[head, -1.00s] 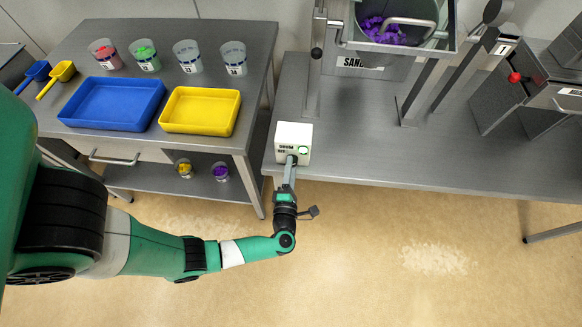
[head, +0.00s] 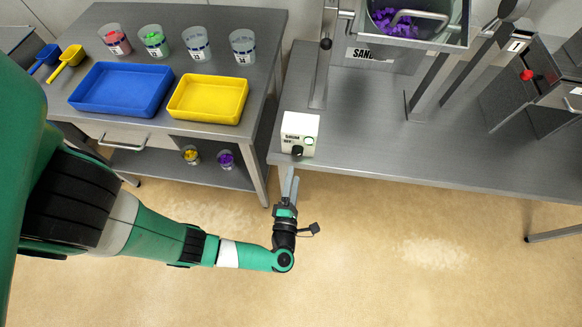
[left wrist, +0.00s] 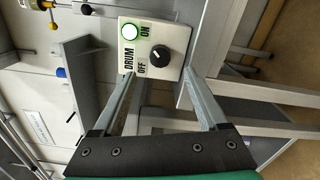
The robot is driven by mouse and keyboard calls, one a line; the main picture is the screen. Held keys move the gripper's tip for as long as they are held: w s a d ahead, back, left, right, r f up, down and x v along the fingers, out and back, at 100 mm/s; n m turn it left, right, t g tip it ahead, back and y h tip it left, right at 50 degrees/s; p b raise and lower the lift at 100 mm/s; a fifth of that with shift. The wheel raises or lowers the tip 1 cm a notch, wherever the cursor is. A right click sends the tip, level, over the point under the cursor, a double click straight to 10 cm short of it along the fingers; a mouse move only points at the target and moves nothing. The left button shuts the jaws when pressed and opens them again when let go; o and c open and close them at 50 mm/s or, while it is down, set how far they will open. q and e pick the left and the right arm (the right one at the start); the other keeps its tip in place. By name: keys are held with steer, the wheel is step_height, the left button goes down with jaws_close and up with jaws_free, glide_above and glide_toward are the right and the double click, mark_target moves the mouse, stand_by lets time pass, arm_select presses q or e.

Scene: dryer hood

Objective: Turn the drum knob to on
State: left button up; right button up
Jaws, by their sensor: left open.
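The white drum control box (head: 301,129) sits at the front left edge of the right steel bench. Its black knob (head: 297,151) is on the front face. In the left wrist view the knob (left wrist: 160,54) stands near the ON and OFF labels, and the round green lamp (left wrist: 129,31) beside it glows bright. A pale mark on the knob seems to lie towards ON, but it is small. My left gripper (head: 290,173) is open and empty in front of the box, its fingers apart from the knob. In the wrist view the fingers (left wrist: 160,76) spread either side of it.
A hopper with purple pieces (head: 398,24) stands above the right bench (head: 370,140). A red-knobbed machine (head: 535,85) is at far right. The left table holds a blue tray (head: 122,90), a yellow tray (head: 208,99) and several cups. The floor in front is clear.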

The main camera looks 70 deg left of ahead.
arm_select(q)
steer(key=v, duration=0.4)
steer(key=shift+s, duration=0.1)
stand_by(0.4)
